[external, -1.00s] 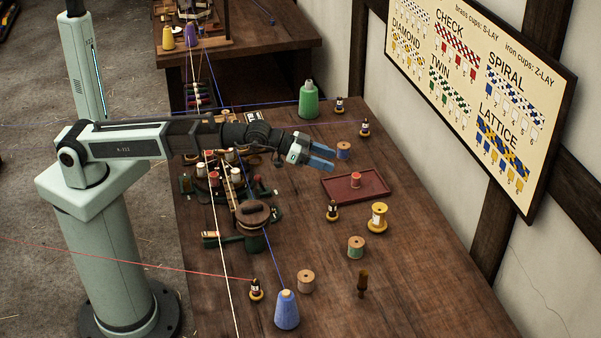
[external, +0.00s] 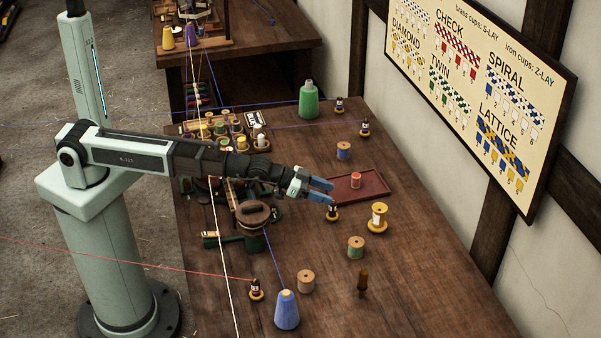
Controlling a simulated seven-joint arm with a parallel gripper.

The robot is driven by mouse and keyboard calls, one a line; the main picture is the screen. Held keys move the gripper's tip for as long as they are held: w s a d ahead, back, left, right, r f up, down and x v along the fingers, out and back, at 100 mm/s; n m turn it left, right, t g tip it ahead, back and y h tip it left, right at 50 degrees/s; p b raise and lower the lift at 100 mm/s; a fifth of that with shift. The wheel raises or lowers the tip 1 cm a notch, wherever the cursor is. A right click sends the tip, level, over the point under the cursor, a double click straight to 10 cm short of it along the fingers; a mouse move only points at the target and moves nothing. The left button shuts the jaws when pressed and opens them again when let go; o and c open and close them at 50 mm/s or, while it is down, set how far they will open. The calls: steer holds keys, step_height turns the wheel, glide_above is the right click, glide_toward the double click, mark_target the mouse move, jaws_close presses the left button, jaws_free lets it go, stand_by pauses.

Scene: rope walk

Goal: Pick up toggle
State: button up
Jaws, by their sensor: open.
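No thing in the external view is plainly marked as the toggle. A small dark brown wooden peg (external: 362,281) stands upright near the front right of the table and may be it. My gripper (external: 329,192) is open, with blue fingers apart and nothing seen between them. It is at the left end of the red tray (external: 372,195), just above a small dark bobbin with a yellow base (external: 333,213) in the picture. I cannot tell if it touches either. The peg is well in front of my gripper and slightly to its right.
A red spool (external: 356,181) sits on the tray. A blue thread and a white rope (external: 222,250) cross the left side. Bare table lies around the peg.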

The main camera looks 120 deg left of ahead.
mark_target(338, 216)
steer(key=shift+f, duration=1.4)
steer(key=shift+w+f, duration=0.2)
steer(key=shift+f, duration=0.1)
steer(key=x, duration=0.4)
steer(key=shift+w+a+f, duration=0.1)
steer(key=shift+w+a, duration=0.1)
steer(key=shift+w, duration=0.1)
jaws_close()
